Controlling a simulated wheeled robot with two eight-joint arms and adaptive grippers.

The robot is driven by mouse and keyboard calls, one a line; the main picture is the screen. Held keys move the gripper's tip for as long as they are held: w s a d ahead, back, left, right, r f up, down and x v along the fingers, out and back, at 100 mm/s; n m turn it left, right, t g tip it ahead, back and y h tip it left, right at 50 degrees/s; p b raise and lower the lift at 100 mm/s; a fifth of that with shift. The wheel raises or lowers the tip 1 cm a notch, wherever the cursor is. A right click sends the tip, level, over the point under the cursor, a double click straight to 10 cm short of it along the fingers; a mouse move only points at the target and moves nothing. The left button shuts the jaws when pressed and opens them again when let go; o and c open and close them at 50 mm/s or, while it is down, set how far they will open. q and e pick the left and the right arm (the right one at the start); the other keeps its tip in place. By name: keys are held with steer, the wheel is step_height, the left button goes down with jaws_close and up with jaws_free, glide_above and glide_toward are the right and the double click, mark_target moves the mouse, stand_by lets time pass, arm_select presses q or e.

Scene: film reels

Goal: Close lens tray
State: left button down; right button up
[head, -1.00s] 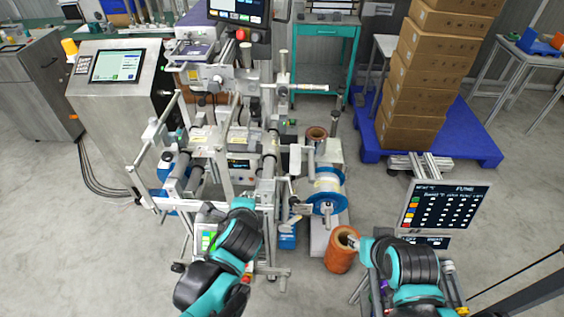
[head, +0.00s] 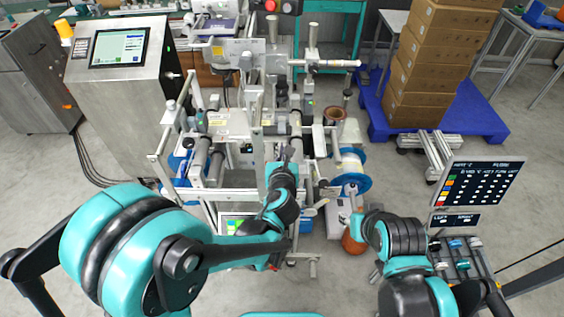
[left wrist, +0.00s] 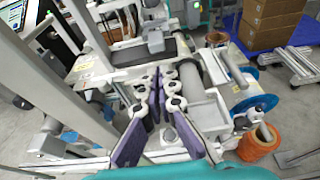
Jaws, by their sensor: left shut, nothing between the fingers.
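I cannot single out a lens tray for certain. A pale grey box-like part (left wrist: 207,110) sits on the machine just right of my left gripper in the left wrist view. My left gripper (left wrist: 163,80) has white linked fingers with purple pads; it is shut and empty, over the machine's rollers. In the head view my left gripper (head: 289,156) is small, in front of the reel machine (head: 232,122); whether it touches anything cannot be told.
A blue-flanged white reel (head: 351,172) and an orange roll (head: 352,243) are right of the machine. A console (head: 118,48) stands left. Stacked cartons (head: 435,62) rest on a blue pallet (head: 476,112). A dark display panel (head: 478,184) is at right.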

mark_target(282, 123)
arm_select(q)
steer(key=x, duration=0.2)
steer(key=r+b+x, duration=0.1)
steer(key=x, duration=0.2)
steer(key=shift+w+r, duration=0.1)
steer(key=shift+w, duration=0.05)
steer(key=w, duration=0.7)
steer(key=shift+w, duration=0.35)
steer(key=shift+r, duration=0.1)
